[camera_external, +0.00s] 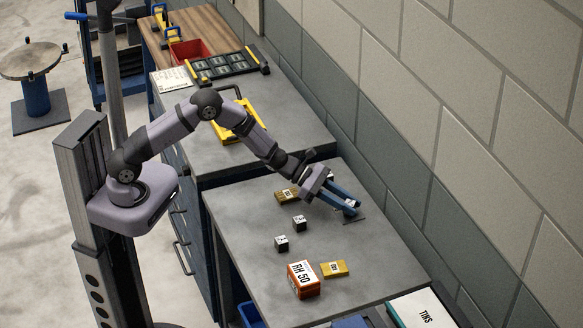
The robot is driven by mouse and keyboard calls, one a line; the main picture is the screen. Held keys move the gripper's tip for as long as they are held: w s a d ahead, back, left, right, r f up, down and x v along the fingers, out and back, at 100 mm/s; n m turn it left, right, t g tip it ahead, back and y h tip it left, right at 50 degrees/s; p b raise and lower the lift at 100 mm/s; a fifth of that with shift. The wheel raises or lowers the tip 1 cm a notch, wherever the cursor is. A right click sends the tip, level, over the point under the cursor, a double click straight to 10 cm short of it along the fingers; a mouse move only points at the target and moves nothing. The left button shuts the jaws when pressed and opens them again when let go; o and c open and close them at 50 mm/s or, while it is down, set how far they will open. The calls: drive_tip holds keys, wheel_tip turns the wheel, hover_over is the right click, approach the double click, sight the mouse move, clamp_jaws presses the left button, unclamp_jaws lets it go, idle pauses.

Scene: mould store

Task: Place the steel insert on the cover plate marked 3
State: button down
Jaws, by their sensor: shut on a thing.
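My gripper (350,206) has blue fingers and is shut on a small block with a pale face (350,203), near the wall side of the front bench. The fingers partly hide the block, and I cannot read a mark on it. Two small dark cubes with white labels, one farther back (299,223) and one nearer (281,244), stand on the bench left of the gripper. A flat brass-coloured plate with a white label (284,197) lies behind them. Another yellow plate (334,269) lies in front, beside the orange box. The marks on both plates are too small to read surely.
An orange box labelled RH 50 (304,280) stands on the front bench (245,222). A white-topped TINS box (424,310) is at the front right. The rear bench holds a yellow frame (228,132), a dark tray (222,66) and a red bin (190,50). The wall runs along the right.

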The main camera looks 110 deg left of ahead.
drive_tip(key=shift+f, duration=0.2)
drive_tip(key=c, duration=1.4)
unclamp_jaws()
drive_tip(key=shift+c, duration=0.2)
drive_tip(key=shift+r, duration=0.15)
drive_tip(key=b+v, duration=0.2)
drive_tip(key=v, duration=1)
drive_tip(key=shift+s, duration=0.1)
drive_tip(key=shift+d, duration=0.1)
